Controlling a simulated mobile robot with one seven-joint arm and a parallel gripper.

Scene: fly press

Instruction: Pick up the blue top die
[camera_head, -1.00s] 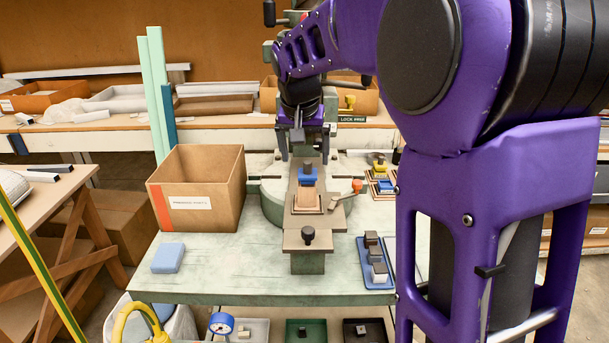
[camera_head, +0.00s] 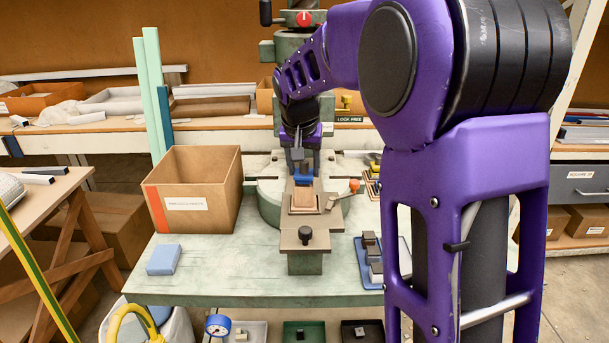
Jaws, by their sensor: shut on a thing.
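The blue top die (camera_head: 304,180) sits at the press bed on top of a brown-orange block, at the middle of the green press table. My gripper (camera_head: 303,167) reaches down from behind and above, with its fingers at the die's top. It is shut on the blue top die. The fingers hide the die's upper part. The die still appears to touch the block (camera_head: 303,198) below it, though a small gap cannot be ruled out.
A cardboard box (camera_head: 205,207) stands left of the press. A light blue block (camera_head: 164,259) lies front left. A blue tray (camera_head: 365,281) with grey blocks is front right, partly behind my arm. An orange-knobbed lever (camera_head: 354,186) is close right of the die.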

